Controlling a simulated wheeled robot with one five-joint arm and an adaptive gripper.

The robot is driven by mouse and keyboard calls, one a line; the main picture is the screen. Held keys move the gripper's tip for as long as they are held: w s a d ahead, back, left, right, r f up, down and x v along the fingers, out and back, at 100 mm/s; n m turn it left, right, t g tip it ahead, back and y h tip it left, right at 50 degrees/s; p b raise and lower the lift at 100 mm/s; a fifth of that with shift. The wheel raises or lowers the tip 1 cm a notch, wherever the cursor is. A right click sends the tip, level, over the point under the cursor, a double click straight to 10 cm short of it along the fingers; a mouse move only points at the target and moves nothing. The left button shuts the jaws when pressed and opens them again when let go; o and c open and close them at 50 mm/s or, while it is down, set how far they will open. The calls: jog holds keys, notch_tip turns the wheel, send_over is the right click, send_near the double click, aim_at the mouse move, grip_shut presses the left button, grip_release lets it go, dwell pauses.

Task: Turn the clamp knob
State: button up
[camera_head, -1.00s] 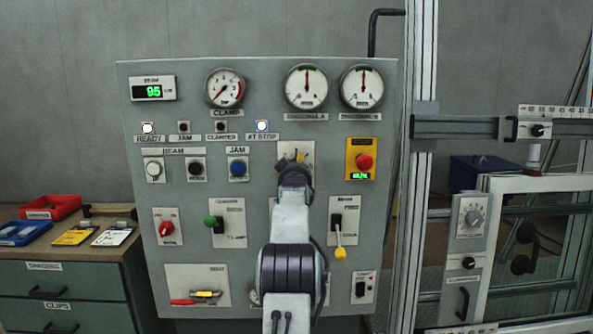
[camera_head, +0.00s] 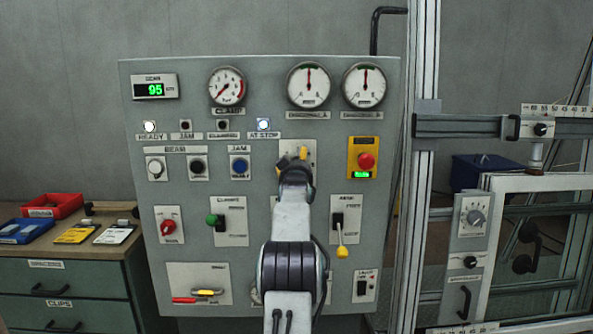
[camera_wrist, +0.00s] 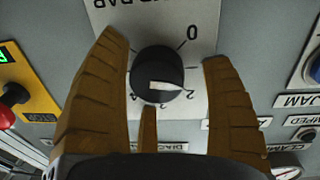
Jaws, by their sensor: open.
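A round black knob (camera_wrist: 157,72) with a white pointer mark sits on a pale plate (camera_wrist: 195,15) with a number scale and the letters BAR, upside down in the wrist view. The pointer points right, towards a 2. My gripper (camera_wrist: 163,48) is open, with one brown finger on the left of the knob, one on the right and another just below it. Gaps show between the side fingers and the knob. In the head view my gripper (camera_head: 296,158) is in front of the plate (camera_head: 305,147), and hides the knob.
A red emergency stop (camera_head: 366,161) on yellow is right of my gripper, and a blue button (camera_head: 239,167) is left. Gauges (camera_head: 308,85) are above. A lever with a yellow end (camera_head: 341,250) is lower right. A metal frame (camera_head: 418,180) stands at the right.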

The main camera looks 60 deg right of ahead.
jog(key=v, duration=1.2)
dwell(0.3)
dwell(0.3)
